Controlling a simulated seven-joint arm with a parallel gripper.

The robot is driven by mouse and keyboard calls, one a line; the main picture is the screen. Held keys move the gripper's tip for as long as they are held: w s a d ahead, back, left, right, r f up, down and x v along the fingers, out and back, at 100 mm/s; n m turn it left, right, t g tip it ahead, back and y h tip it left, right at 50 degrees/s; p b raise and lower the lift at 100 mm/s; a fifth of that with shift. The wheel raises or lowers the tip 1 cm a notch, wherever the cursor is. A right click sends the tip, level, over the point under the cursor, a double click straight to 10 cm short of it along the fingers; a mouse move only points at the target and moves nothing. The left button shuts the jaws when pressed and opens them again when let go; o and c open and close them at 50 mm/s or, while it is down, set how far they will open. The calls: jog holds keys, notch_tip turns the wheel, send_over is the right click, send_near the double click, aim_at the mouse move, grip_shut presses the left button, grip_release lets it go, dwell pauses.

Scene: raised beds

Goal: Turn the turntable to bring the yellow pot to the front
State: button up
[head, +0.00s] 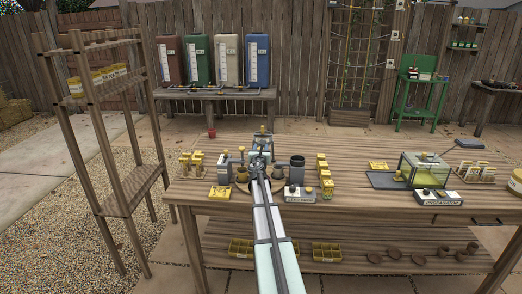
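My arm reaches from the bottom middle of the head view to the work table, and my gripper (260,146) is at its far end, over a cluster of small things. I cannot tell if its fingers are open or shut. A dark round edge (242,188), perhaps the turntable, shows beside my arm, which covers most of it. A dark grey pot (297,166) stands just right of the gripper and a grey block-like thing (223,169) stands left. A small yellow thing (263,129) shows just beyond the gripper. I cannot tell if it is the yellow pot.
The wooden table (370,217) holds yellow packets (324,174) on the right of the cluster, a labelled box (299,195) in front, and a glass case (424,170) farther right. A yellow tray (219,192) lies front left. A wooden shelf rack (128,202) stands left of the table.

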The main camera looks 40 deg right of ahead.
jog(key=o, duration=1)
jog(key=v, duration=1.4)
jog(key=shift+c, duration=0.2)
